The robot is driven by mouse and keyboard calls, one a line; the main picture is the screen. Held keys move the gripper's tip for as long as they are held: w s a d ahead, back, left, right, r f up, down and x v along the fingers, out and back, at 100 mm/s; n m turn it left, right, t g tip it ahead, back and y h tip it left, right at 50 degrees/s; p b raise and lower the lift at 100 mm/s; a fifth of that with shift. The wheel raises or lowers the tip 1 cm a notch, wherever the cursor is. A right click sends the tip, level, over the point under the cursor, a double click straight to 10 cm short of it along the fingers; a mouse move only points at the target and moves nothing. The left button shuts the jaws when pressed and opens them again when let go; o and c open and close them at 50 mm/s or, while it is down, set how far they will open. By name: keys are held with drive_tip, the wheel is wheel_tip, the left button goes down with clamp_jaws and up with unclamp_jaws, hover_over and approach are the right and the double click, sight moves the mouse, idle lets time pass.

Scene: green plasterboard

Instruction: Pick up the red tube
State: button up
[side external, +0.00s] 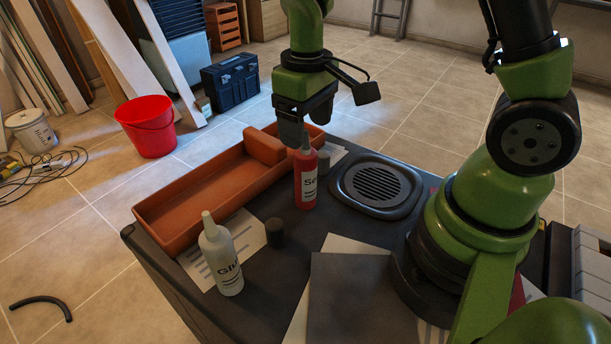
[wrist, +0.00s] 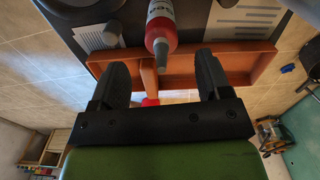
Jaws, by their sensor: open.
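The red tube (side external: 307,188) is a red bottle with a white label and a pale nozzle. It stands upright on the dark table beside the terracotta tray. My gripper (side external: 305,120) points down and is open above it, with its fingers around the height of the nozzle. In the wrist view the red tube (wrist: 162,32) shows at the top, with its grey nozzle pointing towards the gap between the open fingers of my gripper (wrist: 160,75). Nothing is held. I cannot tell whether a finger touches the nozzle.
A white glue bottle (side external: 222,262) stands front left near a small dark cap (side external: 275,233). The long terracotta tray (side external: 185,232) holds a block (side external: 264,147). A round black grille (side external: 377,188) lies to the right. A dark flat panel (side external: 360,300) lies in front.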

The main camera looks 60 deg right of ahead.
sight(305, 152)
wheel_tip(305, 152, down, 5)
drive_tip(key=shift+a+r, duration=0.1)
drive_tip(key=shift+r, duration=0.05)
clamp_jaws()
